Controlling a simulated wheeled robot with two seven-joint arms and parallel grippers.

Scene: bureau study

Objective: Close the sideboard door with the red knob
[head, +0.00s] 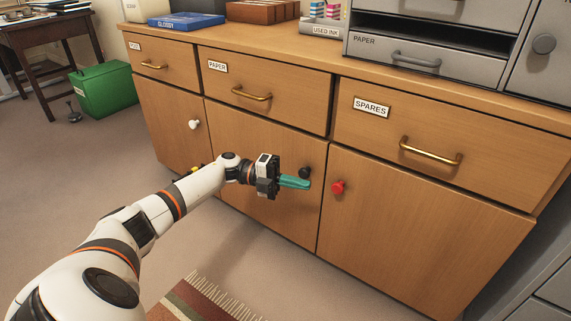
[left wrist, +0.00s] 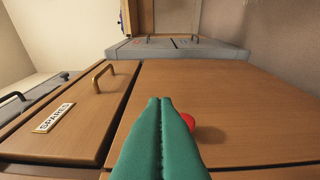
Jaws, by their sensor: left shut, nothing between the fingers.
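The sideboard door with the red knob (head: 415,235) is the right-hand lower door, under the SPARES drawer (head: 400,145). It looks flush with the sideboard front. The red knob (head: 338,187) sits near its upper left corner. My left gripper (head: 308,184) is shut and empty, its green fingers pointing right, just left of the red knob in the head view. In the left wrist view the shut fingers (left wrist: 162,105) partly cover the red knob (left wrist: 188,121). I cannot tell whether they touch it. My right gripper is not in view.
A middle door with a black knob (head: 305,172) and a left door with a white knob (head: 195,124) look shut. Brass-handled drawers run above. A grey cabinet (head: 430,60) stands on top. A striped rug (head: 195,300) lies on the floor before the sideboard.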

